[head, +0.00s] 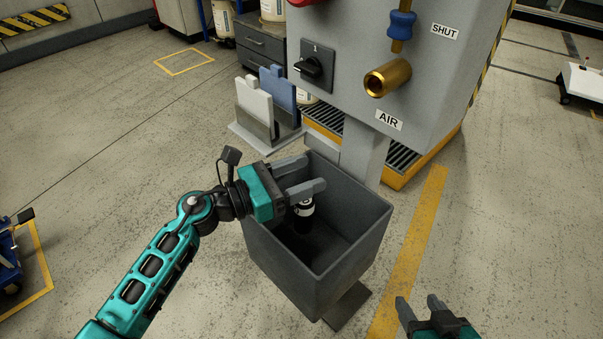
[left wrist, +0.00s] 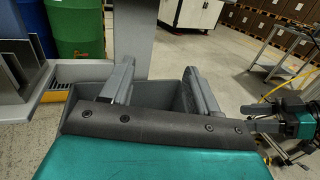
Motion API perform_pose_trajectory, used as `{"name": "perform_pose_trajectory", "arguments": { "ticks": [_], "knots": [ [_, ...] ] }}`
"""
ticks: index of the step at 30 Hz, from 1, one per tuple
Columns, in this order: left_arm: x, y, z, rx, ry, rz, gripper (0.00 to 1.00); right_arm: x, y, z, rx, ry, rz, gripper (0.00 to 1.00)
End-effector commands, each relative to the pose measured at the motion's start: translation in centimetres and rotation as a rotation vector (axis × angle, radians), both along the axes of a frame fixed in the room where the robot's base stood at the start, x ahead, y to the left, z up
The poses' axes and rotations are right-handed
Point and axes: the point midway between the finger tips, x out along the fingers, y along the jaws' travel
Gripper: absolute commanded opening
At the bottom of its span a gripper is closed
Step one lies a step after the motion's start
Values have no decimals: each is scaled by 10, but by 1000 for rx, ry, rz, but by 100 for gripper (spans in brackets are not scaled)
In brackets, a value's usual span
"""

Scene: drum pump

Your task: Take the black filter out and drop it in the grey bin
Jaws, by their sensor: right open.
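The grey bin (head: 345,255) stands open on the floor in front of the grey machine; its inside also shows in the left wrist view (left wrist: 155,95). My left gripper (head: 314,172) is over the bin, its fingers spread wide. In the left wrist view nothing shows between the fingers (left wrist: 162,82). The black filter (head: 303,221), a dark cylinder with a white band, shows inside the bin below the nearer finger, apart from the grip. I cannot tell whether it rests on the bottom. My right gripper (head: 421,303) is open and empty at the lower right.
The machine (head: 425,75) carries a black knob (head: 312,66), a brass fitting (head: 388,78) and a blue-gripped handle (head: 401,25). A rack with white (head: 254,104) and blue (head: 279,95) plates stands behind the bin. The floor left and right is mostly free.

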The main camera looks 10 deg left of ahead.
Motion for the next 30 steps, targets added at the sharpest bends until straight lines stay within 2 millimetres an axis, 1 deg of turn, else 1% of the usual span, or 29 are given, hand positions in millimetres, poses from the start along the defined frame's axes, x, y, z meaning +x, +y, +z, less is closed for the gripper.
{"name": "perform_pose_trajectory", "arguments": {
  "ticks": [1,5,12,16,20,27,30],
  "knots": [
    [0,0,0,0,0,0,66,0,-1,0,-2,-1,2,53],
    [0,0,0,0,0,0,78,0,-2,-1,-7,0,4,53],
    [0,1,-1,2,1,0,78,0,-2,-2,-8,1,3,53],
    [-6,7,-2,2,2,0,78,-1,-3,-3,-8,1,3,53],
    [-20,24,-2,4,3,0,78,-1,-2,-5,-6,2,1,53],
    [-55,66,-3,4,5,1,78,-2,-1,-11,-2,5,-2,53],
    [-66,80,-2,3,3,0,78,-2,-1,-13,-1,5,-3,53]
  ]
}}
